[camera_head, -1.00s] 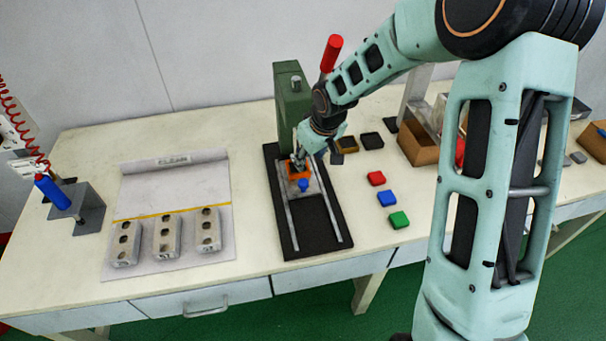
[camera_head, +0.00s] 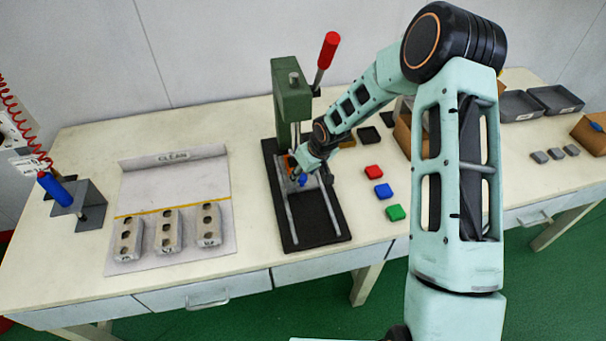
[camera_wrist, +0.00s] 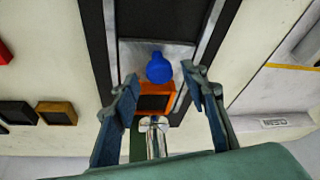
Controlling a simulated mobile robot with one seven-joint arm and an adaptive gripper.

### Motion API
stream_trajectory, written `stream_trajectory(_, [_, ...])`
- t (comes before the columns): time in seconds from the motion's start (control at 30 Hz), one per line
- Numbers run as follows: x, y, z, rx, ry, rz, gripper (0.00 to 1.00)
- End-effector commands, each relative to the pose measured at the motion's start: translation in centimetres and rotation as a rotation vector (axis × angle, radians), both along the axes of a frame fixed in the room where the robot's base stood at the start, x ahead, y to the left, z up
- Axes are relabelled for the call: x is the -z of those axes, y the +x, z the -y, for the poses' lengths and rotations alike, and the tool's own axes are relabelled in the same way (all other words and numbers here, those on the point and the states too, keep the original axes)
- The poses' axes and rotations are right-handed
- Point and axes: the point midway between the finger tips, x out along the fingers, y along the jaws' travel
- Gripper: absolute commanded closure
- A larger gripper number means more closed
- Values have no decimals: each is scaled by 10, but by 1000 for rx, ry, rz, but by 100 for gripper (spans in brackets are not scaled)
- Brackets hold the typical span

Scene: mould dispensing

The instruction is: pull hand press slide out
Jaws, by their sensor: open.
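The hand press has a green column (camera_head: 291,103) and a black base (camera_head: 316,237) with two silver rails. The press slide (camera_wrist: 134,60) is a grey metal plate between the rails, with its blue knob (camera_wrist: 159,68) at its front; the knob also shows in the head view (camera_head: 302,180). An orange block (camera_wrist: 174,101) with a dark centre sits behind the knob, mostly hidden by my gripper in the head view. My gripper (camera_head: 313,178) is open above the slide. In the wrist view its fingertips (camera_wrist: 160,77) are on either side of the knob, with gaps visible.
The red-tipped lever (camera_head: 328,51) stands up behind my arm. Red, blue and green blocks (camera_head: 396,212) lie right of the press. A mat (camera_head: 175,187) with several grey moulds lies left. The front part of the press base is clear.

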Motion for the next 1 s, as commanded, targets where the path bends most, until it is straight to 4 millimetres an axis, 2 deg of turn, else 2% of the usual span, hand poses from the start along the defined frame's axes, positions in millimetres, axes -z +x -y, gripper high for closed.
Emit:
stream_trajectory(0.2, [12, 3, -3, -1, -1, -1, 59])
stream_trajectory(0.47, [12, 4, -3, -1, -2, 0, 59])
stream_trajectory(0.83, [12, 4, -3, 0, -1, 0, 99])
stream_trajectory(1.0, [12, 4, -3, 0, -1, 0, 100])
